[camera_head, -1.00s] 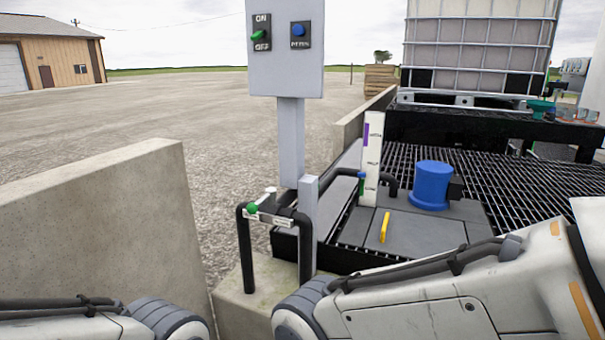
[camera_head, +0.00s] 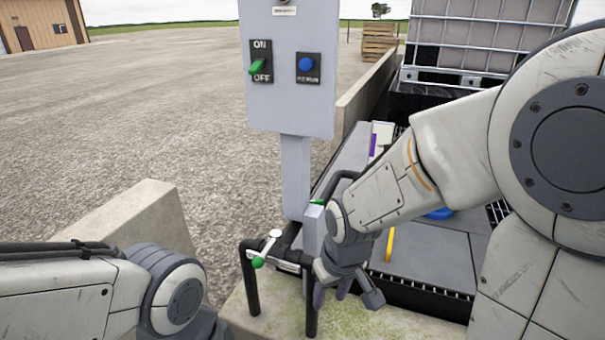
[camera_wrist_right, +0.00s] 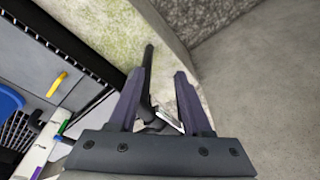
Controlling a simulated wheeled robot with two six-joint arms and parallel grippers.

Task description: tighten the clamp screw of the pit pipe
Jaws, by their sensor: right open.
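The black pipe (camera_head: 250,285) rises from a concrete block and bends over at the top. A short pale handle (camera_head: 268,246) with a green end sits on its top bar beside a white label. I cannot make out for sure which part is the clamp screw. My right gripper (camera_head: 331,296) is open, pointing down beside the pipe's right upright. In the right wrist view, a black pipe (camera_wrist_right: 149,60) and a light metal piece (camera_wrist_right: 168,120) show between the fingers of the right gripper (camera_wrist_right: 160,75); contact cannot be told. Only my left arm shows, not its gripper.
A grey control box (camera_head: 290,95) with a green switch and blue button stands on a post behind the pipe. A concrete wall (camera_head: 125,225) is at left. A yellow handle (camera_head: 389,243) sits on the grey pit cover (camera_head: 430,262) at right.

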